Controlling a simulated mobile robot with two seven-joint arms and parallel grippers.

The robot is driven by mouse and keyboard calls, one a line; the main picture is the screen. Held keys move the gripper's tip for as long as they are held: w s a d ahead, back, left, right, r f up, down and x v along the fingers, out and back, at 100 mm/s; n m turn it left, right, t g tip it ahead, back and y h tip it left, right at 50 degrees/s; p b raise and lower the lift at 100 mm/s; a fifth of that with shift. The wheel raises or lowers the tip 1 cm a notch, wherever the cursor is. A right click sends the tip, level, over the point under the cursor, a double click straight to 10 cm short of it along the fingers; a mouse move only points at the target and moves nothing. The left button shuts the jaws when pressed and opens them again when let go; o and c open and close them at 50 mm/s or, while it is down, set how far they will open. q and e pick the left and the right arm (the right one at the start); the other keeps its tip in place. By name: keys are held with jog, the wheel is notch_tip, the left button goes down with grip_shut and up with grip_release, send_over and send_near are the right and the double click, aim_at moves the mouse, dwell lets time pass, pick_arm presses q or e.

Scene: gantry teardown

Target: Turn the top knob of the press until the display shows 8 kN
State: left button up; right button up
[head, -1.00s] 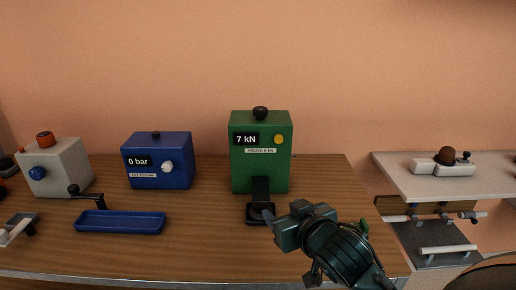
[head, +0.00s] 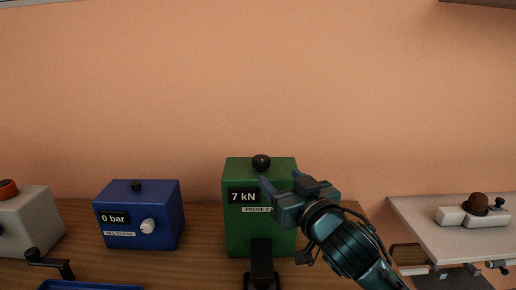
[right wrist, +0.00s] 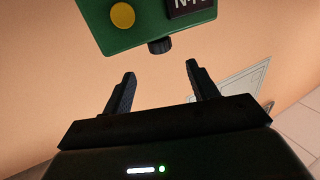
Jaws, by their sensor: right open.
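The green press (head: 240,225) stands on the wooden bench in the head view. Its display (head: 243,196) reads 7 kN, and the label below it is partly covered by my gripper. The black top knob (head: 261,162) sits on the press's top face. In the right wrist view the press (right wrist: 150,30) shows upside down with its yellow button (right wrist: 122,15) and the knob (right wrist: 160,45). My right gripper (head: 280,180) is open and empty in front of the press, just below and right of the knob. In the right wrist view its fingers (right wrist: 160,82) are apart, with the knob beyond them. My left gripper is not in view.
A blue box (head: 165,205) reading 0 bar and a grey box (head: 35,220) with a red top stand to the left. A blue tray (head: 90,285) lies in front. A pale shelf (head: 450,235) is at the right. The wall above the press is bare.

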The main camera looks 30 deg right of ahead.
aim_at(259, 155)
jog(key=w, duration=0.3)
jog(key=w+p, duration=0.1)
jog(key=w, duration=0.3)
jog(key=w+p, duration=0.1)
jog(key=w, duration=0.3)
jog(key=shift+w+d+r, duration=0.15)
jog(key=shift+w+d, duration=0.1)
jog(key=shift+d, duration=0.1)
jog(key=shift+w, duration=0.75)
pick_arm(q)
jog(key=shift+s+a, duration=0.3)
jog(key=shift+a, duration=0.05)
pick_arm(e)
jog(key=c, duration=1)
jog(key=shift+d+m+h, duration=0.1)
jog(key=shift+m+h, duration=0.3)
jog(key=shift+h, duration=0.3)
jog(key=o, duration=1)
